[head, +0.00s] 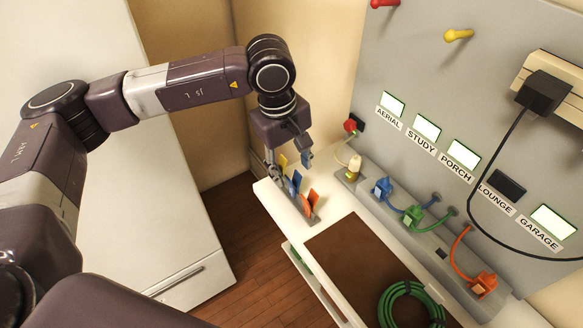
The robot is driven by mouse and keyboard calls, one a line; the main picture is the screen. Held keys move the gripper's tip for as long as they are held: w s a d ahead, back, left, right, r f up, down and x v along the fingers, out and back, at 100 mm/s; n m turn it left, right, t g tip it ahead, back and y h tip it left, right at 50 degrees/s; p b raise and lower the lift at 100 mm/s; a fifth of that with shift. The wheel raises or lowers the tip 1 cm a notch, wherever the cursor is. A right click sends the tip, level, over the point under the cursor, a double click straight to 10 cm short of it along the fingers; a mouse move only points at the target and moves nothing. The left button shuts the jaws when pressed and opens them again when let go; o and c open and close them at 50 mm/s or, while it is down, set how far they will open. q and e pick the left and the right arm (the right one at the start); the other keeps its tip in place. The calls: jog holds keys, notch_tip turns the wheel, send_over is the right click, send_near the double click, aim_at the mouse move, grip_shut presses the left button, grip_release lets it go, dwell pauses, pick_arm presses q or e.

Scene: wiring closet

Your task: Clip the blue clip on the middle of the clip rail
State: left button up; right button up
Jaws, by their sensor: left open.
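The blue clip (296,182) stands at the middle of a small grey rail (312,218) at the left end of the white worktop. A yellow clip (282,160) shows behind it and an orange clip (310,198) in front of it. My left gripper (290,165) points down over the far end of this rail, its fingers open, just behind and above the blue clip. The fingers partly hide the rail's far end. I cannot tell whether a finger touches a clip. My right gripper is out of view.
A grey ledge (459,263) holds blue (382,187), green (413,216) and orange (483,285) plugs on cables. A brown mat (350,262) with a coiled green cable (408,306) lies in front. A labelled panel (420,70) rises behind; a white cabinet (150,190) stands left.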

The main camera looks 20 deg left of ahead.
pick_arm(q)
jog(key=shift+r+p, duration=0.3)
jog(key=shift+r, duration=0.7)
jog(key=shift+r, duration=0.1)
